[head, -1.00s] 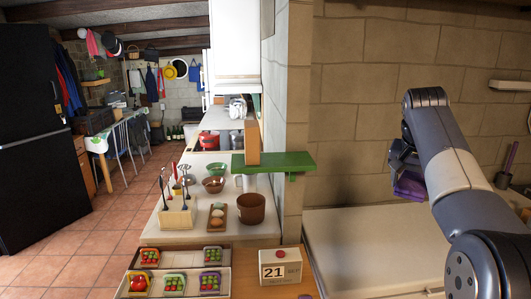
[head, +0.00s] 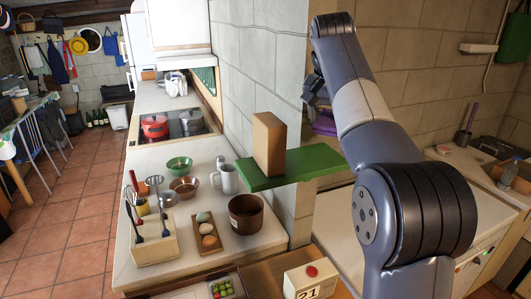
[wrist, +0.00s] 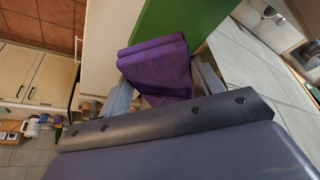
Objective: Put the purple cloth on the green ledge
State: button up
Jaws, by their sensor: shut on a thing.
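The purple cloth (wrist: 158,68) is folded and held between the jaws of my gripper (wrist: 165,88) in the wrist view. In the head view my gripper (head: 312,98) is at the upper right of the ledge, and the purple cloth (head: 325,123) shows partly behind my arm. The green ledge (head: 292,168) juts from the corner of the stone wall. Its right end is close to my arm, and part of it may be hidden there. The green ledge (wrist: 180,32) also shows beyond the cloth in the wrist view. I cannot tell whether cloth and ledge touch.
A tall brown block (head: 268,145) stands on the left part of the ledge. Below are a mug (head: 228,179), a brown pot (head: 246,213), an egg tray (head: 208,236) and a utensil box (head: 155,243) on the counter. The ledge's right half looks bare.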

aim_at(324, 132)
jog(key=shift+w+a+f, duration=0.1)
jog(key=shift+a, duration=0.15)
jog(key=shift+f, duration=4.85)
jog(key=o, duration=0.9)
jog(key=shift+f, duration=0.1)
jog(key=shift+o, duration=0.2)
jog(key=v, duration=1.2)
jog(key=shift+d, duration=0.1)
